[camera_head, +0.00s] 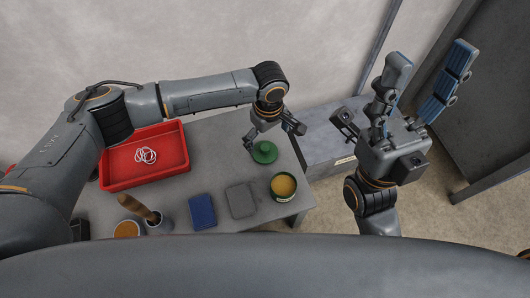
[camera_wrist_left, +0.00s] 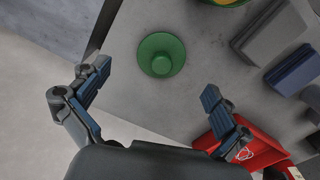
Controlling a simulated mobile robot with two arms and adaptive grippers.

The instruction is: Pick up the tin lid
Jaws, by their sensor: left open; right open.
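The tin lid (camera_head: 264,152) is a round green disc with a raised knob in the middle. It lies flat on the grey table (camera_head: 233,135). It also shows in the left wrist view (camera_wrist_left: 161,55), beyond and between the fingertips. My left gripper (camera_head: 272,143) is open and empty above the lid, not seen touching it; its fingers also show in the left wrist view (camera_wrist_left: 158,88). A green tin (camera_head: 283,187) with yellowish contents stands near the table's right edge. My right gripper (camera_head: 415,85) is open and empty, raised to the right, away from the table.
A red tray (camera_head: 145,180) with white rings (camera_head: 146,155) stands at the left. A grey cabinet (camera_head: 335,150) stands right of the table.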

